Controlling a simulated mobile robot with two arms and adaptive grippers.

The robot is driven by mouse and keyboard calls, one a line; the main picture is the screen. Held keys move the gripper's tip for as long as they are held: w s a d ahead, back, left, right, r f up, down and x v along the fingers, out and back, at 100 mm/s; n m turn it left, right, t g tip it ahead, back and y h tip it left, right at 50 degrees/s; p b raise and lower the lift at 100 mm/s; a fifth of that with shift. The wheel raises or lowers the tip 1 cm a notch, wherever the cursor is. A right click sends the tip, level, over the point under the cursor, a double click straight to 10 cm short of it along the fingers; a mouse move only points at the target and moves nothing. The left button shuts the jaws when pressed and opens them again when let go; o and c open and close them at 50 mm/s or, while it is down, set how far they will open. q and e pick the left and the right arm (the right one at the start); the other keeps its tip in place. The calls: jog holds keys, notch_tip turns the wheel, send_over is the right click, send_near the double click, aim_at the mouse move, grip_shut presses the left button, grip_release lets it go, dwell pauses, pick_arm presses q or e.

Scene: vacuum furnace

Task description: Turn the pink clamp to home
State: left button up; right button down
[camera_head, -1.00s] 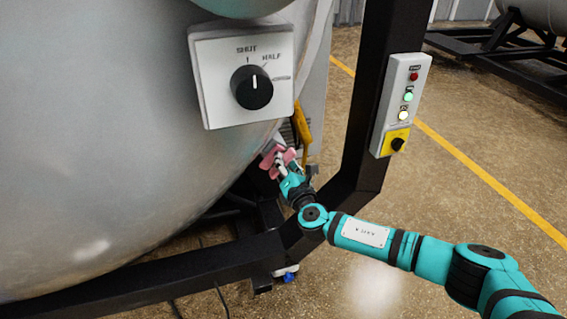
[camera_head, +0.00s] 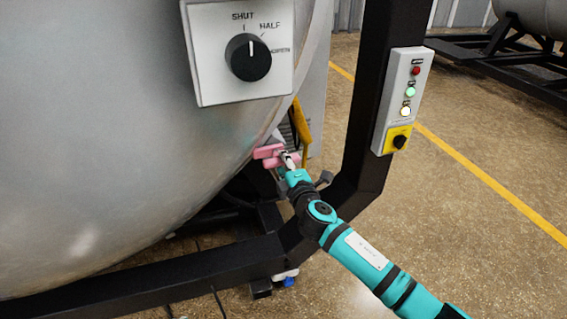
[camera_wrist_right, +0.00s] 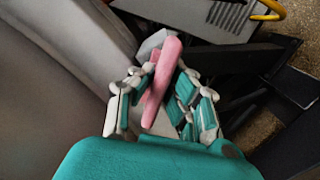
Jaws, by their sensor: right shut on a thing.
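The pink clamp (camera_head: 268,152) sits low on the right side of the big grey vessel, beside a yellow part. My right gripper (camera_head: 287,160) is at it, partly hiding it in the head view. In the right wrist view the pink clamp (camera_wrist_right: 163,80) runs upright and slightly tilted between the fingers of my right gripper (camera_wrist_right: 160,95), which are shut on it. A grey block shows behind the clamp. My left gripper is in neither view. No home mark can be made out near the clamp.
A white panel with a black knob (camera_head: 248,57) marked SHUT and HALF is above the clamp. A black frame post (camera_head: 365,110) carries a button box (camera_head: 402,100) to the right. A black beam (camera_head: 190,272) runs below. Open floor (camera_head: 470,240) lies to the right.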

jog(key=shift+f+m, duration=0.2)
jog(key=shift+m, duration=2.1)
jog(key=shift+a+m, duration=0.1)
jog(key=shift+m, duration=1)
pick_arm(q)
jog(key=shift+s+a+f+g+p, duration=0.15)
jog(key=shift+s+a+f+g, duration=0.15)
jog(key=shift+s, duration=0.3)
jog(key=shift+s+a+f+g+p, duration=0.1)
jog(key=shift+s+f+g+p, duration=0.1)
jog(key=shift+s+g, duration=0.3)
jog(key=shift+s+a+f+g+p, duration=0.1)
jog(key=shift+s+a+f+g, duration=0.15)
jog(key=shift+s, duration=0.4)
pick_arm(e)
jog(key=shift+f+m, duration=0.15)
jog(key=shift+m, duration=0.75)
jog(key=c, duration=1.3)
grip_release()
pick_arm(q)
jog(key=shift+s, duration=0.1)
